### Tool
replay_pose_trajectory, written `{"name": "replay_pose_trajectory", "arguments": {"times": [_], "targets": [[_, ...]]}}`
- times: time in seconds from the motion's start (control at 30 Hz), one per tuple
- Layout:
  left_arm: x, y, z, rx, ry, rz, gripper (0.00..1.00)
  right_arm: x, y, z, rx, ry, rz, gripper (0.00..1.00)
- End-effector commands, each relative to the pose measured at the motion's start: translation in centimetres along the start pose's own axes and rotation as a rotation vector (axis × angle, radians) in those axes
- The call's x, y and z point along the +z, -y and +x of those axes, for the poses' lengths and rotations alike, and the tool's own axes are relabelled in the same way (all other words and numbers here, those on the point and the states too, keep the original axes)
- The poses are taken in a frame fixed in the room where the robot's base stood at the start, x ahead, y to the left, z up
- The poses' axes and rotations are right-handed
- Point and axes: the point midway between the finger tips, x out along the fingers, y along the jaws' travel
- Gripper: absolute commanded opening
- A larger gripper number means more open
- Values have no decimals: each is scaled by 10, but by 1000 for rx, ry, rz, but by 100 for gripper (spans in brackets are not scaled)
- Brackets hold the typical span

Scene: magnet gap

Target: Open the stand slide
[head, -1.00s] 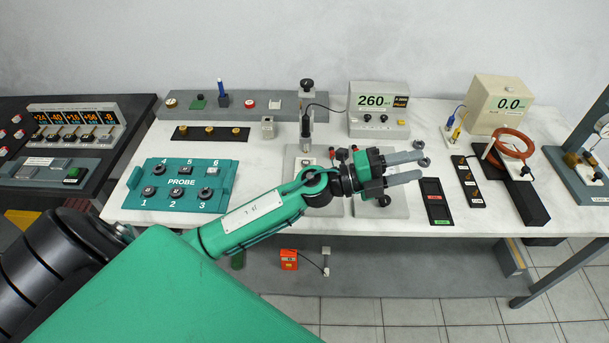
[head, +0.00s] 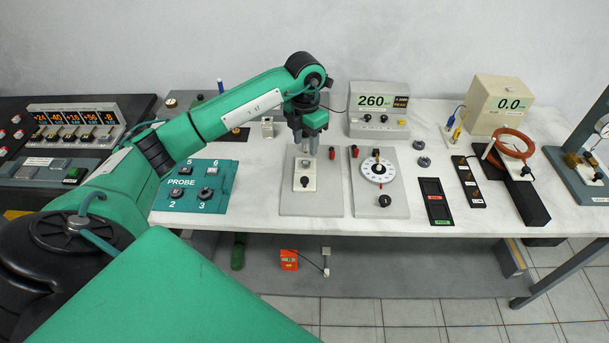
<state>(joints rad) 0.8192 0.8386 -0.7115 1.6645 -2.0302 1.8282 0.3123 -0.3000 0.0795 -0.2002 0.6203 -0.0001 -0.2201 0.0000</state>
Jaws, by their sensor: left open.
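The stand is a flat grey plate (head: 311,204) on the white bench, left of the dial plate. A small cream block (head: 305,170) with a dark knob (head: 304,182) sits on it and looks like the slide. My left gripper (head: 306,147) hangs over the back of this plate with its fingers pointing down. It is open and empty, and seems just above or behind the cream block; I cannot tell whether it touches. The gripper hides the back part of the stand. My right gripper is not in view.
A dial plate (head: 378,198) stands close right of the stand, with red terminals (head: 323,171) near the stand's edge. The teal probe panel (head: 189,187) lies to the left. A 260 readout box (head: 377,111) is behind. The bench front edge is clear.

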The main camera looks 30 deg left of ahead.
Motion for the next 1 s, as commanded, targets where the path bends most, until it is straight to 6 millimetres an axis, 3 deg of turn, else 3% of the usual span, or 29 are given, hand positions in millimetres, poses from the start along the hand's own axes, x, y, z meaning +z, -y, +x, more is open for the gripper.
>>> {"name": "replay_pose_trajectory", "arguments": {"times": [0.17, 0.7, 1.0], "targets": [[-2, -3, 12, 11, -12, -6, 45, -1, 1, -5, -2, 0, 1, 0], [-3, -4, 116, 8, -10, -5, 45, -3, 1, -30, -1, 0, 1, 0], [-2, -4, 136, 9, -7, -4, 45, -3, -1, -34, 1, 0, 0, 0]]}}
